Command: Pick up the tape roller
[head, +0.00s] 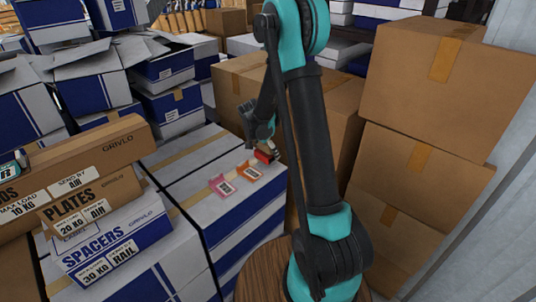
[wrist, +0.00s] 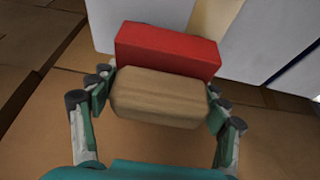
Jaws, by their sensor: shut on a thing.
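My gripper (head: 262,145) is low over the right end of a white-and-blue box top. In the wrist view, its fingers (wrist: 158,103) are shut on the two sides of a block with a pale wooden part (wrist: 158,97) and a red part (wrist: 168,49). The red part also shows under my gripper in the head view (head: 265,156). I cannot tell whether the block touches the box top. No thing clearly looks like a tape roller, and I cannot tell whether this block is it.
An orange labelled piece (head: 249,173) and a pink one (head: 222,187) lie on the white-and-blue box (head: 196,157) beside the block. Brown cartons (head: 408,150) are stacked at right. Labelled boxes (head: 115,235) stand at left, and a round wooden top (head: 262,275) is in front.

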